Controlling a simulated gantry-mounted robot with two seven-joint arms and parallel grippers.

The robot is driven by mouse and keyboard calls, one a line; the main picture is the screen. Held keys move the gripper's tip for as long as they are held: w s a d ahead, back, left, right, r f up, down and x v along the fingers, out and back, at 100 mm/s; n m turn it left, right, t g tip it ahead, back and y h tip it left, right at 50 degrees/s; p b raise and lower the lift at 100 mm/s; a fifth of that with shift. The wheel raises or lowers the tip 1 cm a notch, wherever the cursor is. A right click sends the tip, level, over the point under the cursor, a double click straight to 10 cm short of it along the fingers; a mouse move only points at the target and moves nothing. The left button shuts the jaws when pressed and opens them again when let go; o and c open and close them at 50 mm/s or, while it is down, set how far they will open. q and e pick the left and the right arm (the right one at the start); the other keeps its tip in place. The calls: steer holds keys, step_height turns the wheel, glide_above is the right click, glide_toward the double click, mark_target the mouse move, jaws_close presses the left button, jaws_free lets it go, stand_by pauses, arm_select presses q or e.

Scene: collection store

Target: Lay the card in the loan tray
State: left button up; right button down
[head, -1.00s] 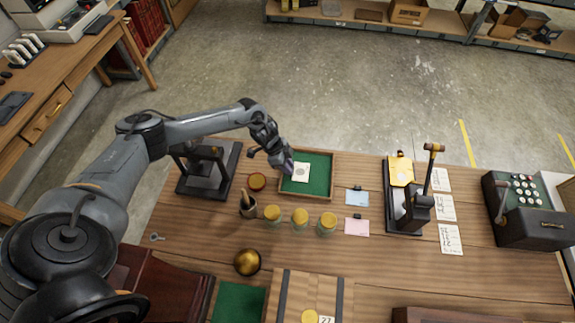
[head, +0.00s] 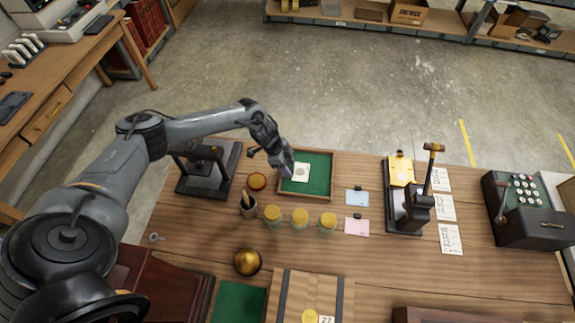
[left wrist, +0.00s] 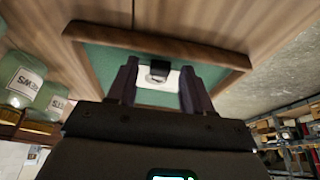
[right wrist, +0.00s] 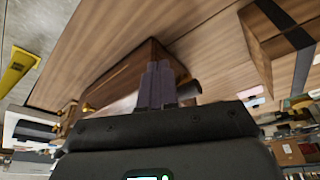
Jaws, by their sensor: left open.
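The white card (head: 301,173) has a dark round mark and lies inside the green-lined wooden loan tray (head: 321,180), near its left side. My left gripper (head: 287,171) is over the tray's left edge, beside the card. In the left wrist view my left gripper (left wrist: 158,88) is open, and the card (left wrist: 172,78) shows beyond and between its fingers, with a dark block at its edge. The tray's green floor (left wrist: 105,58) surrounds it there. My right gripper (right wrist: 157,84) shows only in its own wrist view, fingers together, with nothing seen between them.
A press (head: 408,205) stands farther right. A black stand (head: 207,170) is at left.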

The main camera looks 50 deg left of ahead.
arm_select(q)
steer(key=v, duration=1.2)
steer(key=shift+p, duration=0.35)
arm_select(e)
steer(key=shift+a+r, duration=0.1)
steer(key=shift+r, duration=0.3)
arm_select(q)
steer(key=shift+d, duration=0.1)
arm_select(e)
steer(key=shift+r, duration=0.1)
